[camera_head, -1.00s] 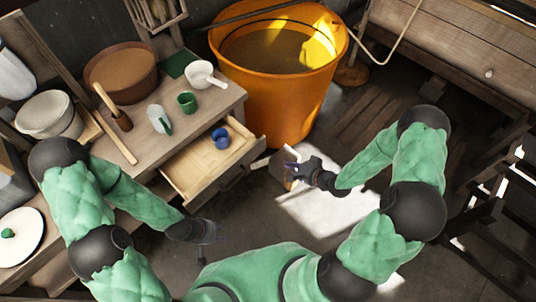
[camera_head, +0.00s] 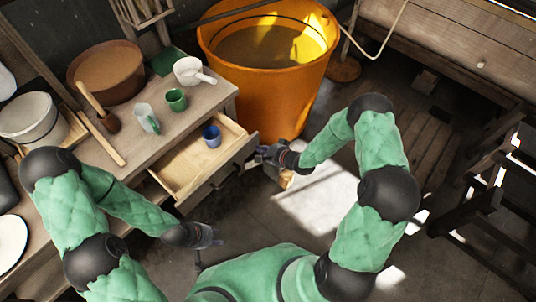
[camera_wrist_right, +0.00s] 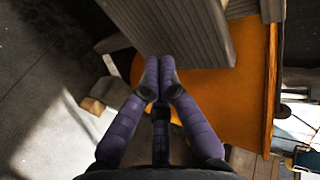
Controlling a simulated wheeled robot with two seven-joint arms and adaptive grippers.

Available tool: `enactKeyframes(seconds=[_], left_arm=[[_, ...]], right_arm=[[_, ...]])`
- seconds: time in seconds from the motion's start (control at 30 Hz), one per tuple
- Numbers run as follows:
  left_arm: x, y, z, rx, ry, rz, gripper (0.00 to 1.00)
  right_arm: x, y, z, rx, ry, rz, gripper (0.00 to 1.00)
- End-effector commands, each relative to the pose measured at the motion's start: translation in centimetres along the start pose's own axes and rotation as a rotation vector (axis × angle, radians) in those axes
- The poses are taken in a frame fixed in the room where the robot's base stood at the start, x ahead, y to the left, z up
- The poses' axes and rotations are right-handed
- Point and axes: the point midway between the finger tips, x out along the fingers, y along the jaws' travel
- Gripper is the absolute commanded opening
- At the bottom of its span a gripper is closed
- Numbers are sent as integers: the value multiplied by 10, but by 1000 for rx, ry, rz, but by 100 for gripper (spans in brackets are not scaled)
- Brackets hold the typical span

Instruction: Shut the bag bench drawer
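The bag bench drawer (camera_head: 187,181) stands pulled out from the bench, with a blue cup (camera_head: 211,137) inside near its right side. Its dark front faces me. My right gripper (camera_head: 262,155) is at the right end of the drawer front, close to it; whether it touches is unclear. In the right wrist view my right gripper's fingertips (camera_wrist_right: 159,76) are together with nothing visible between them, just below a grey wooden panel that looks like the drawer front (camera_wrist_right: 175,25). My left gripper (camera_head: 214,236) hangs low in front of the bench, apart from the drawer; its fingers are too small to read.
The bench top (camera_head: 190,118) holds a green cup (camera_head: 176,99), a pale mug (camera_head: 146,117), a white ladle-like pot (camera_head: 190,70) and a brown tub (camera_head: 107,70). A large orange bucket (camera_head: 270,95) stands right behind the drawer's right end. A small wooden block (camera_wrist_right: 92,105) lies on the floor.

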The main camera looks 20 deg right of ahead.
Motion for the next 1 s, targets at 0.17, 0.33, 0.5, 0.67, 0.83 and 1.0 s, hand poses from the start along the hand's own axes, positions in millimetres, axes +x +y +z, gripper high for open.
enactKeyframes(seconds=[0.17,0.33,0.5,0.67,0.83,1.0], left_arm=[[1,0,0,0,0,0,40],[1,0,0,0,0,0,40],[1,0,0,0,0,0,40],[4,-1,0,0,0,0,40],[10,-3,0,0,0,0,40],[19,-7,-1,0,0,0,40]], right_arm=[[5,-3,0,1,0,1,0],[4,-3,0,1,0,1,0],[5,-3,0,0,0,1,0],[15,-8,1,-1,-1,-1,0],[40,-22,1,-4,-2,-2,0],[77,-43,1,-4,-2,-3,0]])
